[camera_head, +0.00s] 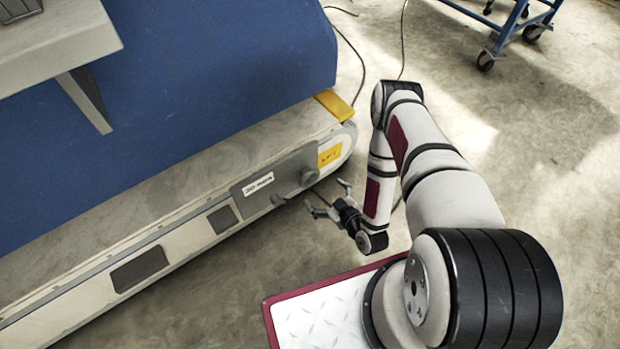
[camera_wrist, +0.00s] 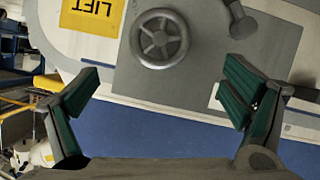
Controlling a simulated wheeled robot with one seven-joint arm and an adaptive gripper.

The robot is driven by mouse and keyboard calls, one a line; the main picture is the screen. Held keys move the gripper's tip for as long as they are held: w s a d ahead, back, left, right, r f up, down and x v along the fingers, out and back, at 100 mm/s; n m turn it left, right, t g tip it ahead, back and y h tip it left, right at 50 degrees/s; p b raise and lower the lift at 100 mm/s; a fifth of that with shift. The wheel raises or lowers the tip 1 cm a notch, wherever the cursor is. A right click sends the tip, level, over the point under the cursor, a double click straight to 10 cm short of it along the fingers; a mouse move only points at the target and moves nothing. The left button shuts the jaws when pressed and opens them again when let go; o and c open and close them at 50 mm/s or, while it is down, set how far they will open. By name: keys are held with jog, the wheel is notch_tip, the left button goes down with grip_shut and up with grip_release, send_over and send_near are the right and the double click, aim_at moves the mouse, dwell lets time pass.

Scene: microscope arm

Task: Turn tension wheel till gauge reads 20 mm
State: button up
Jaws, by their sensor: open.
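A small grey spoked handwheel (camera_wrist: 160,38) sits on a grey plate (camera_wrist: 205,58) at the top middle of the wrist view. It appears as a small round grey shape (camera_head: 309,177) on the machine's side in the head view. My gripper (camera_wrist: 158,85) is open and empty, with its green-padded fingers wide apart. The wheel lies between and beyond the fingertips, apart from them. In the head view my gripper (camera_head: 325,194) is just in front of the plate's right end. No gauge reading can be made out in either view.
A yellow LIFT label (camera_wrist: 92,16) is nearby, upside down in the wrist view. The blue machine (camera_head: 220,65) fills the head view's left. A blue cart (camera_head: 512,22) stands far back; open floor lies at right.

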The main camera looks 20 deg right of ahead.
aim_at(311, 179)
jog(key=b+x, duration=0.4)
jog(key=x, duration=0.6)
jog(key=shift+w+f, duration=0.1)
jog(key=shift+w, duration=0.3)
jog(key=c, duration=1.2)
